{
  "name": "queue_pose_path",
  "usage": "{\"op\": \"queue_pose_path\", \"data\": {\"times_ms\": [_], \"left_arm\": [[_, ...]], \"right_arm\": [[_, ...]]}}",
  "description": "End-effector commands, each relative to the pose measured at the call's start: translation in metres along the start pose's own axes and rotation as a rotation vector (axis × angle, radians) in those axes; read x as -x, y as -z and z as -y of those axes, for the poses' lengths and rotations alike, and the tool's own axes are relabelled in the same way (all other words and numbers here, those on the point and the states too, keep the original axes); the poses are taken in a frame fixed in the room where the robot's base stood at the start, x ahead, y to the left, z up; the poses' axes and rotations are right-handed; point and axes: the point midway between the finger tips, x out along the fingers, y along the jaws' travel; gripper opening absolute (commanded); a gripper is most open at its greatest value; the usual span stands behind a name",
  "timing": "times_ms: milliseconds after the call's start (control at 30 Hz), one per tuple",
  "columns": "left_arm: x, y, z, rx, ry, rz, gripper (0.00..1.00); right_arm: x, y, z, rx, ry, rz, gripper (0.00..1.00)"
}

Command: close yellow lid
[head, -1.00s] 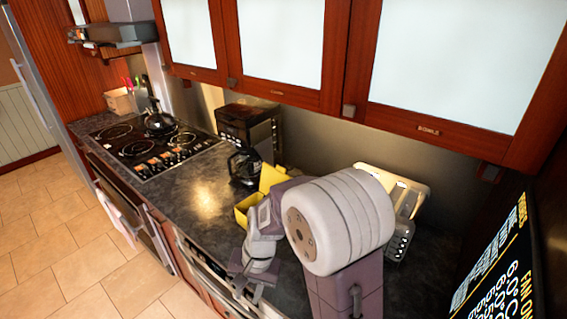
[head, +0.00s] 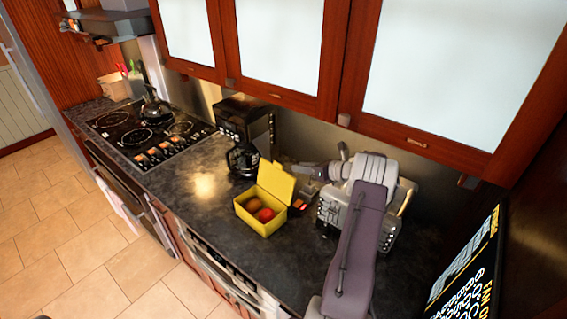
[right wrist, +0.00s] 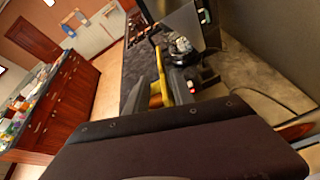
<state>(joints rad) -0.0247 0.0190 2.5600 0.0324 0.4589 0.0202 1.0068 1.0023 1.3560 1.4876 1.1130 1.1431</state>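A yellow box (head: 262,226) stands on the dark counter with round reddish and brown items inside. Its yellow lid (head: 276,181) is raised at the back and stands tilted up. In the right wrist view the lid (right wrist: 162,72) shows as a narrow yellow strip. My right gripper (head: 296,167) is behind the lid, near its upper right edge. In the wrist view two grey fingers (right wrist: 156,96) stand apart with yellow visible between or beyond them. I cannot tell whether they touch the lid. My left gripper is not in view.
A black coffee maker (head: 240,135) with a glass pot stands left of the lid. A small item with a red spot (head: 303,206) lies right of the box. The counter left of the box is clear.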

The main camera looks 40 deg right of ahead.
Motion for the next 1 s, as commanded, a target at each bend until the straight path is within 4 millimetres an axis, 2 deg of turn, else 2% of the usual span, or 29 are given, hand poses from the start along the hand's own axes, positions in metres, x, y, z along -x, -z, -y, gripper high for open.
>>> {"op": "queue_pose_path", "data": {"times_ms": [133, 300, 433, 600, 800, 833, 933, 1000], "left_arm": [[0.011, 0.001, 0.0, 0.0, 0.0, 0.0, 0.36], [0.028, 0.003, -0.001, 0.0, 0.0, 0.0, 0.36], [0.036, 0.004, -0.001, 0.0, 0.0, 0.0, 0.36], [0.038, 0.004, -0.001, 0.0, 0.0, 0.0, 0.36], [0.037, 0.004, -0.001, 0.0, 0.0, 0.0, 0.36], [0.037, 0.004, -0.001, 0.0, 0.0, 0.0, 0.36], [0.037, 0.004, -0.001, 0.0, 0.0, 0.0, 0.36], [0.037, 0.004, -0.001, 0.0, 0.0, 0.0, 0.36]], "right_arm": [[-0.019, -0.002, -0.003, 0.002, -0.005, -0.005, 0.29], [-0.056, -0.002, -0.004, 0.004, -0.006, -0.005, 0.29], [-0.078, -0.001, -0.003, 0.005, -0.005, -0.006, 0.29], [-0.091, 0.001, -0.002, 0.005, -0.003, -0.005, 0.29], [-0.091, 0.001, -0.002, 0.006, -0.002, -0.005, 0.29], [-0.091, 0.001, -0.002, 0.006, -0.002, -0.005, 0.26], [-0.091, 0.001, -0.002, 0.006, -0.002, -0.005, 0.0], [-0.091, 0.001, -0.002, 0.006, -0.002, -0.005, 0.0]]}}
